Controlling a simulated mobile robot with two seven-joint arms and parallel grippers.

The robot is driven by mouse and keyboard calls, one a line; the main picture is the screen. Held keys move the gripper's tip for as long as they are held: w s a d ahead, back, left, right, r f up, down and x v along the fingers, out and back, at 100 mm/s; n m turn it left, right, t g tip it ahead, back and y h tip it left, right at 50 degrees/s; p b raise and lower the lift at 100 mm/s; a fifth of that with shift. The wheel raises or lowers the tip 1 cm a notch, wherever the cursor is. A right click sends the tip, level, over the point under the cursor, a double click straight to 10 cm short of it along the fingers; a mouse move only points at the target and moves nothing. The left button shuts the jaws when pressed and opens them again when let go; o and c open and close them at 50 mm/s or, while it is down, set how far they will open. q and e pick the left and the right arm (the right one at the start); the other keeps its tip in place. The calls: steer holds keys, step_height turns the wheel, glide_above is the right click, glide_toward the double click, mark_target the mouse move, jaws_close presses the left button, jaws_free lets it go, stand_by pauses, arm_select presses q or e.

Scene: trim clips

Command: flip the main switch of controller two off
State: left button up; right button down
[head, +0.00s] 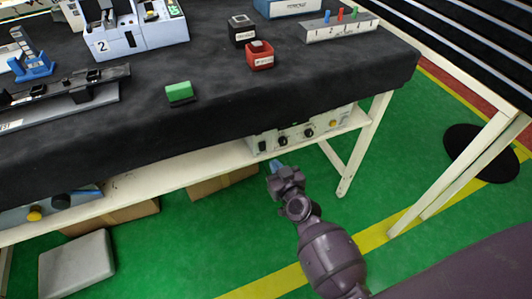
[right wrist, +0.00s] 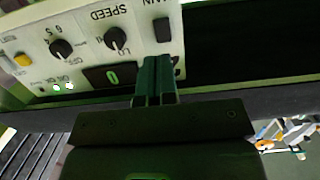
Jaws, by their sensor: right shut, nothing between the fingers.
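A controller with a pale front panel (head: 300,135) sits on the shelf under the table in the head view. Its panel shows upside down in the right wrist view (right wrist: 85,35), with a black rocker switch (right wrist: 162,30) by the partly cut-off label "MAIN". I cannot tell the rocker's position. A display (right wrist: 112,76) reads 0, and small green lights (right wrist: 63,87) are lit. No controller number is legible. My right gripper (head: 276,166) is shut and empty in front of the panel; its fingertips (right wrist: 156,60) appear just short of the rocker in the picture, contact unclear. My left gripper is out of view.
Another controller with a yellow button (head: 35,214) sits on the shelf at left. The white shelf edge (head: 150,185) and table leg (head: 365,145) border the area. A cardboard box (head: 215,184) is under the shelf. The green floor in front is mostly clear.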

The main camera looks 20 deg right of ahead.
mark_target(264, 149)
steer(key=w, duration=0.2)
steer(key=w+f+b, duration=0.1)
steer(key=w, duration=0.1)
steer(key=shift+w+a, duration=0.1)
steer(key=shift+w, duration=1.2)
